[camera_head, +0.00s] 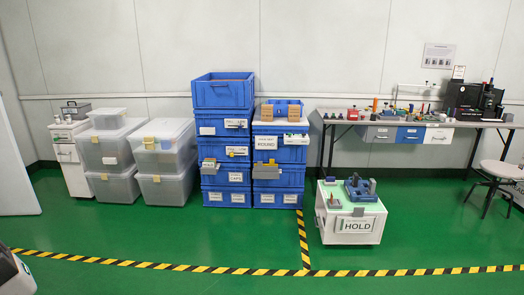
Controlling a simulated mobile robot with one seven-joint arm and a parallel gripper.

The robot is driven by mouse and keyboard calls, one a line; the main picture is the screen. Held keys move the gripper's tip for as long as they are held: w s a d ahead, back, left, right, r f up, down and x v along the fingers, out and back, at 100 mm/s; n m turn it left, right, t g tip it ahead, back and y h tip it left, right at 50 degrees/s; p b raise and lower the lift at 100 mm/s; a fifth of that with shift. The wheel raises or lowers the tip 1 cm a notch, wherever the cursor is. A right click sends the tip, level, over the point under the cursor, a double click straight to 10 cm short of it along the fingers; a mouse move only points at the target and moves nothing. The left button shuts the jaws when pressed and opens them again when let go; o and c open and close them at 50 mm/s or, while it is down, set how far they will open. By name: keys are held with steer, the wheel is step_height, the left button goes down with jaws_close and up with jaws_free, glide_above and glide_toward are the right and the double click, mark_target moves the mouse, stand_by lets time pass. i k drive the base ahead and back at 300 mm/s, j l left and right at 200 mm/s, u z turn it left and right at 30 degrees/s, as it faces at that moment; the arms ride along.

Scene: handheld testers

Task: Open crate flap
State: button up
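Two stacks of blue crates stand against the wall in the middle of the head view. The left stack (222,170) is taller, with an open-topped crate (223,95) on top. The right stack (291,155) has a light board (262,128) on top. Several crate fronts carry white labels and grey or yellow fittings; one label (269,140) reads "ROUND". Grey pieces (265,170) jut out from the right stack's front. I cannot tell which front part is the flap, or whether one is open. My gripper is not in view.
A white cart (330,230) marked "HOLD" stands right of the stacks. Clear bins (108,150) stand left. A long bench (350,122) with tools and a stool (500,170) are at right. Green floor before the stacks is clear, crossed by striped tape (180,267).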

mark_target(215, 93)
steer(key=i+j, duration=0.15)
steer(key=i, duration=1.15)
steer(key=i+j, duration=0.15)
steer(key=i, duration=1.15)
steer(key=i+j+u, duration=0.1)
steer(key=i, duration=1.15)
steer(key=j, duration=0.1)
